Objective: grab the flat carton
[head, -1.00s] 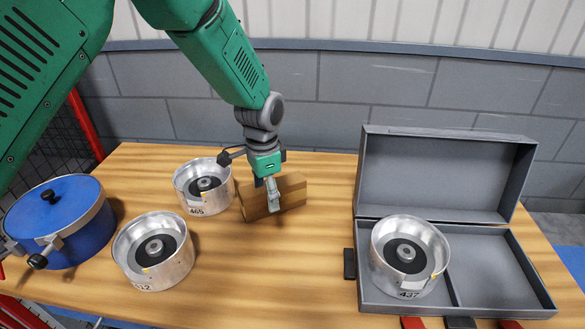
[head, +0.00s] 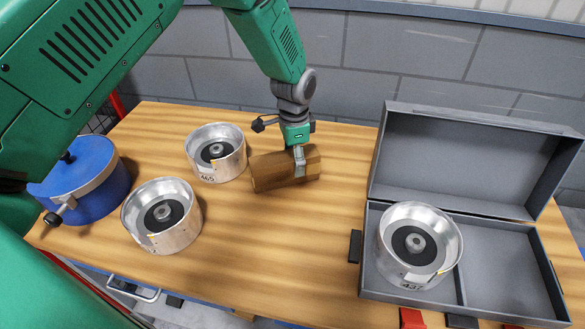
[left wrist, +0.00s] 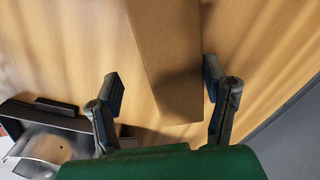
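The flat carton (head: 268,172) is a plain brown box lying on the wooden table, near its back edge in the head view. My left gripper (head: 299,163) is over the carton's right part, with a finger in front of its near side. In the left wrist view the carton (left wrist: 165,50) runs lengthwise between the two spread fingers of my left gripper (left wrist: 162,84). Gaps show on both sides, wider on the left, so the fingers are apart from it there. My right gripper is not in view.
Metal drums stand left of the carton (head: 216,153) and at front left (head: 161,218). A blue pot (head: 88,180) is at far left. An open grey case (head: 505,205) at right holds another drum (head: 419,245). The table (head: 280,250) in front of the carton is clear.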

